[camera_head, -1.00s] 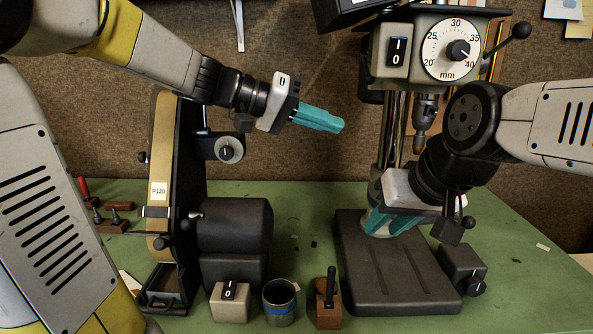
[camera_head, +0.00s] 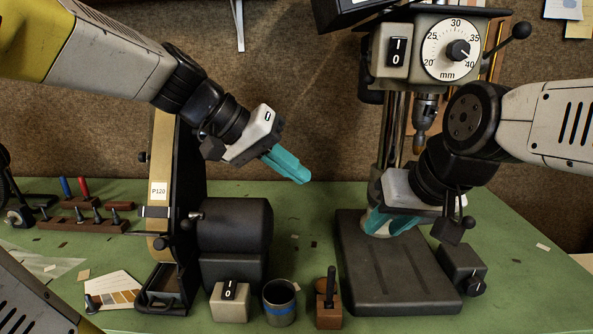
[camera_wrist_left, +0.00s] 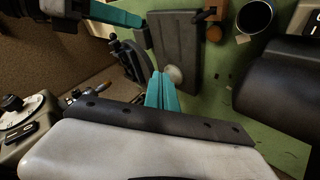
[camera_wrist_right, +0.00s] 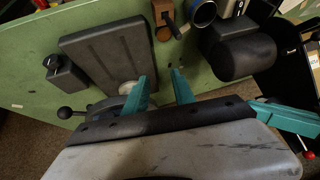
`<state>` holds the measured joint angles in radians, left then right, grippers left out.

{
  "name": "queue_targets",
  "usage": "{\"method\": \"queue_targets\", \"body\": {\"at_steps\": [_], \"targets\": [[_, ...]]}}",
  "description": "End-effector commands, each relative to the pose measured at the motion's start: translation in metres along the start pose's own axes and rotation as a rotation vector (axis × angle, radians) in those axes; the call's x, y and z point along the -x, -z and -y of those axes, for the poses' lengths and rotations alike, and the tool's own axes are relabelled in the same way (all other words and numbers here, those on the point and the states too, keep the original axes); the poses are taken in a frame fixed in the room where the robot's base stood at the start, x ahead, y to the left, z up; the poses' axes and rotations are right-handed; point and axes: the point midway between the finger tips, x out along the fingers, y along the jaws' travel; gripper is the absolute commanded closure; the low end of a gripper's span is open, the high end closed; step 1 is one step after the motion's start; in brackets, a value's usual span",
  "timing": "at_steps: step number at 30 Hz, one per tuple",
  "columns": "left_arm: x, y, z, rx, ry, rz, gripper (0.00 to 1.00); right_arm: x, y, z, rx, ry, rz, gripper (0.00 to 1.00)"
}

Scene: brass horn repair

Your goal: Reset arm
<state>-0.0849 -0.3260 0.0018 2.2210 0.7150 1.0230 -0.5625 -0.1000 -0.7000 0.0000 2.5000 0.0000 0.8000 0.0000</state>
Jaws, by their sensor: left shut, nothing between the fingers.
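My left gripper (camera_head: 303,178) is in the air between the belt sander and the drill press, angled down to the right. Its teal fingers (camera_wrist_left: 161,78) lie together in the left wrist view with nothing between them. My right gripper (camera_head: 384,226) is low in front of the drill press column, above the press base (camera_head: 400,272). In the right wrist view its two teal fingers (camera_wrist_right: 163,77) stand apart, with nothing held between them. The left gripper's teal fingers also show at the right of the right wrist view.
The belt sander (camera_head: 163,185) stands at the left. A grey switch box (camera_head: 230,302), a blue-banded cup (camera_head: 279,303) and a brown block with a black handle (camera_head: 328,302) line the front. Small tools in racks (camera_head: 90,214) lie far left. The drill chuck (camera_head: 426,108) hangs above my right gripper.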

Motion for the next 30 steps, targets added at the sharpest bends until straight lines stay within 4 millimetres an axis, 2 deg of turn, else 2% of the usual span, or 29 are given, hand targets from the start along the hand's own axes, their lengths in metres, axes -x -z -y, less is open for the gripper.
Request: {"method": "queue_targets", "body": {"at_steps": [4, 7, 12, 15, 18, 22, 30], "targets": [[0.001, -0.002, 0.001, 0.001, 0.008, 0.000, 1.00, 0.000, 0.000, 0.000, 0.000, 0.000, 0.000, 0.69], [0.006, -0.017, 0.013, 0.010, 0.079, 0.001, 1.00, 0.000, 0.000, 0.000, 0.000, 0.000, 0.000, 0.69], [0.028, -0.064, 0.058, 0.046, 0.330, -0.030, 1.00, 0.000, 0.000, 0.000, 0.000, 0.000, 0.000, 0.69], [0.043, -0.084, 0.082, 0.059, 0.461, -0.073, 1.00, 0.000, 0.000, 0.000, 0.000, 0.000, 0.000, 0.69], [0.053, -0.096, 0.098, 0.064, 0.549, -0.113, 1.00, 0.000, 0.000, 0.000, 0.000, 0.000, 0.000, 0.69], [0.060, -0.101, 0.107, 0.066, 0.596, -0.137, 1.00, 0.000, 0.000, 0.000, 0.000, 0.000, 0.000, 0.69], [0.060, -0.101, 0.107, 0.067, 0.598, -0.137, 1.00, 0.000, 0.000, 0.000, 0.000, 0.000, 0.000, 0.69]]}}
